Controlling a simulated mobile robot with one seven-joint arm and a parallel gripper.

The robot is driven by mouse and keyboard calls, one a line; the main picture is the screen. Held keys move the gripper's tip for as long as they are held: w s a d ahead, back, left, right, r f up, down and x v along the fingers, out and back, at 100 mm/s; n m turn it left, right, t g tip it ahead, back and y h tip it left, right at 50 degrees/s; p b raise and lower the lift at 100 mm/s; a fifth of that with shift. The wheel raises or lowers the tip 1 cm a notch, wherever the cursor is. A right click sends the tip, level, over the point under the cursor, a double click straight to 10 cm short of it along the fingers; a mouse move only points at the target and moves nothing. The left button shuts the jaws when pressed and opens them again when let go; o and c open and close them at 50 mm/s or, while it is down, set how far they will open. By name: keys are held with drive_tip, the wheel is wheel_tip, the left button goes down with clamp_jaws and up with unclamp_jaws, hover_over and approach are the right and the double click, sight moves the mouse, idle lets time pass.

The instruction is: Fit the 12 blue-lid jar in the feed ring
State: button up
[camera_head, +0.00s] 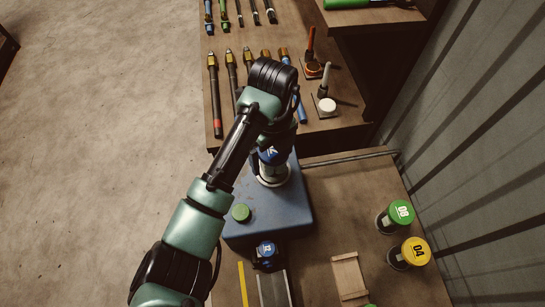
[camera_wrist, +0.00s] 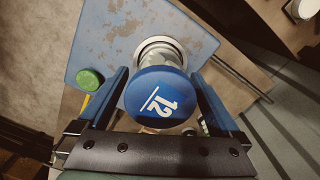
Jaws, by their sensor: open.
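The jar with the blue lid marked 12 (camera_wrist: 162,97) stands between the two fingers of my gripper (camera_wrist: 160,76) in the wrist view. The fingers are open, one on each side of the lid. The jar (camera_head: 272,156) also shows below my wrist in the head view. Its lower end is at the pale feed ring (camera_wrist: 160,43) on the blue machine (camera_wrist: 105,35). The ring (camera_head: 272,181) shows around the jar's base in the head view. I cannot tell how deep the jar sits in it.
A green button (camera_head: 241,212) is on the machine's left front. A smaller blue cap marked 12 (camera_head: 266,249) is in front of the machine. Green 08 (camera_head: 401,213) and yellow 04 (camera_head: 415,251) jars stand at right.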

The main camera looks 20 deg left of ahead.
wheel_tip(320, 180, up, 10)
drive_tip(key=shift+r+p, duration=0.25)
drive_tip(key=shift+p, duration=0.25)
drive_tip(key=w+d+r+n+t, duration=0.2)
drive_tip(key=w+d+r+t, duration=0.25)
drive_tip(key=w+d, duration=0.25)
drive_tip(key=w+d+r+n+t+h, duration=0.25)
drive_tip(key=d+r+t, duration=0.3)
drive_tip(key=r, duration=0.45)
drive_tip(key=w+d+r+n+t+h, duration=0.2)
drive_tip(key=w+d+r+n+t, duration=0.3)
drive_tip(key=r, duration=0.6)
drive_tip(key=s+r+n+t, duration=0.4)
drive_tip(key=s+r, duration=0.1)
drive_tip(key=r, duration=0.4)
drive_tip(key=s+r+n+t, duration=0.4)
drive_tip(key=s+r, duration=0.2)
drive_tip(key=r, duration=0.4)
drive_tip(key=s+a+r+n+t+y, duration=0.3)
drive_tip(key=s+r+n+t+y, duration=0.1)
drive_tip(key=s, duration=0.5)
drive_tip(key=shift+r+n, duration=0.85)
drive_tip(key=shift+n, duration=0.3)
